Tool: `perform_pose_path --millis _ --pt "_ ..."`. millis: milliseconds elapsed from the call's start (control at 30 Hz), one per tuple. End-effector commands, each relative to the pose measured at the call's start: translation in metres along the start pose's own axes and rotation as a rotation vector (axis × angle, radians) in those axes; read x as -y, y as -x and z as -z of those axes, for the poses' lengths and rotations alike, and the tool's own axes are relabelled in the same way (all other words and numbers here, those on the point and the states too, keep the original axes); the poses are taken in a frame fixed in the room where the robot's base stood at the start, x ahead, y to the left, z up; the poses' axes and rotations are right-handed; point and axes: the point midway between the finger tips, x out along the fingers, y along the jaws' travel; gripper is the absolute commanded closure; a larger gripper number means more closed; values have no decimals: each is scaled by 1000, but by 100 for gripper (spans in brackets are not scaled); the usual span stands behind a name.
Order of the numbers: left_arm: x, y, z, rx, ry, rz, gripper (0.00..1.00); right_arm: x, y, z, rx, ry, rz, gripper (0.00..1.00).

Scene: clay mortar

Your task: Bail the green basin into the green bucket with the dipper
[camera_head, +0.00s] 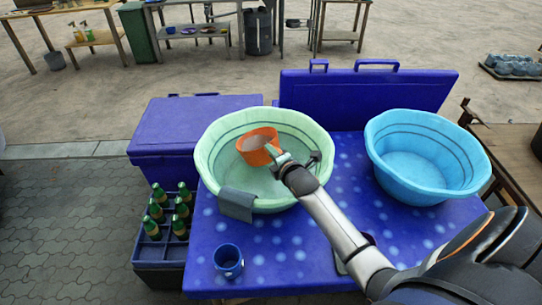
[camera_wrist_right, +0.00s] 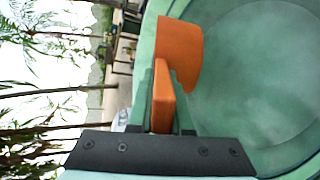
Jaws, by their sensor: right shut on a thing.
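The pale green basin (camera_head: 207,160) stands on the blue spotted table, with murky greenish water visible inside. The orange dipper (camera_head: 252,151) is over the basin's inside, toward its left; its cup looks greyish inside, and I cannot tell whether it touches the water. My right gripper (camera_head: 280,160) is shut on the dipper's handle. In the right wrist view the orange handle (camera_wrist_right: 162,95) lies between the fingers, with the cup (camera_wrist_right: 179,52) beyond and the basin (camera_wrist_right: 240,85) behind. A dark green bin (camera_head: 138,32) stands far back left; I cannot tell if it is the bucket. My left gripper is not in view.
A light blue basin (camera_head: 415,180) stands on the table (camera_head: 300,262) to the right. A grey cloth (camera_head: 236,204) hangs over the green basin's front rim. A blue mug (camera_head: 228,262) stands in front. A bottle crate (camera_head: 160,248) and a blue cooler (camera_head: 190,125) are left.

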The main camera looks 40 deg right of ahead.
Motion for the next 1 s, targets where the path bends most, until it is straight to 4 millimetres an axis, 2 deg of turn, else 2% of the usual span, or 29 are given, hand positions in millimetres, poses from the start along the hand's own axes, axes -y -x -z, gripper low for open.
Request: perform_pose_path --millis 33,233,267,500,1000 --pt "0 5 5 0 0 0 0 -13 6 -5 2 -14 -33 100" --pt "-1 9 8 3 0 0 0 -40 20 -14 1 -76 -127 100" --pt "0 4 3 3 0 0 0 -38 20 -15 1 -95 -151 100" --pt "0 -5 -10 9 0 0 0 -57 32 -23 1 -197 -301 100" --pt "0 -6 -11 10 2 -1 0 -62 36 -22 -5 -216 -329 100"
